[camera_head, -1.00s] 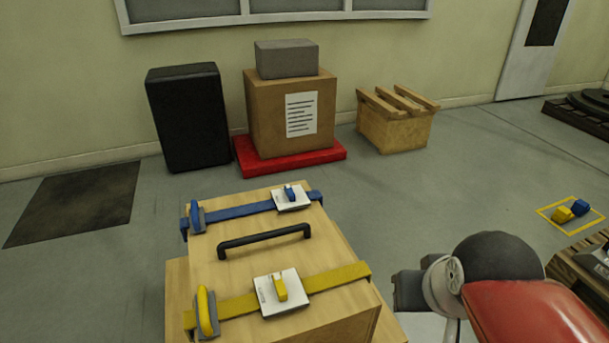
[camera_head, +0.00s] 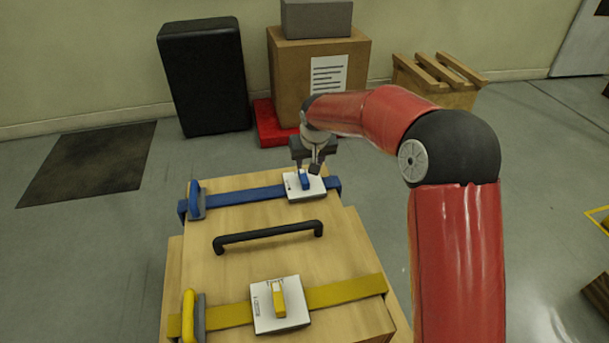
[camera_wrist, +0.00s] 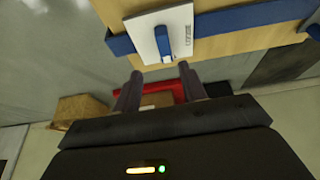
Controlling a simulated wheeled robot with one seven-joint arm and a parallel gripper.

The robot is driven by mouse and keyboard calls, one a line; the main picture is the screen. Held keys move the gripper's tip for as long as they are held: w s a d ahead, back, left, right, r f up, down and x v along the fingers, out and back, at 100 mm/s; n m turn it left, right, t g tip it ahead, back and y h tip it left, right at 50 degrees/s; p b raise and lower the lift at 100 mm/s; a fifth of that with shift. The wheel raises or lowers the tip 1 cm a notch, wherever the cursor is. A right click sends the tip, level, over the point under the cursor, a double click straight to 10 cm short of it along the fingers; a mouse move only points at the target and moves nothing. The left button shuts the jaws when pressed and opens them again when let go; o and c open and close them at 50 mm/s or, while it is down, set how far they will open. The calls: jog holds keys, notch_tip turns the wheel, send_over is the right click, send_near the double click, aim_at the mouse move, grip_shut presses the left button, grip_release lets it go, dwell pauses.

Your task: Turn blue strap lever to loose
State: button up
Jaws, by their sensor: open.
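The blue strap (camera_head: 245,196) crosses the far part of the wooden crate top (camera_head: 200,245). Its small blue lever (camera_head: 304,180) stands on a white plate (camera_head: 312,191) near the strap's right end. In the wrist view the blue lever (camera_wrist: 163,42) lies on the white plate (camera_wrist: 176,30), just beyond the fingertips. My gripper (camera_head: 312,165) is above and slightly behind the lever, pointing down, and its fingers are apart with nothing between them. In the wrist view my gripper (camera_wrist: 162,73) shows both fingers spread, with the lever between their lines but apart from them.
A black handle (camera_head: 268,237) rises from the crate's middle. A yellow strap (camera_head: 345,291) with a yellow lever (camera_head: 279,298) crosses the near side. A blue buckle (camera_head: 195,200) sits at the blue strap's left end. A cardboard box (camera_head: 290,80) stands behind.

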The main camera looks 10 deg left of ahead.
aim_at(304, 176)
jog(key=x, duration=0.6)
jog(key=a+x, duration=0.1)
jog(key=x, duration=0.2)
jog(key=shift+c, duration=0.3)
grip_shut()
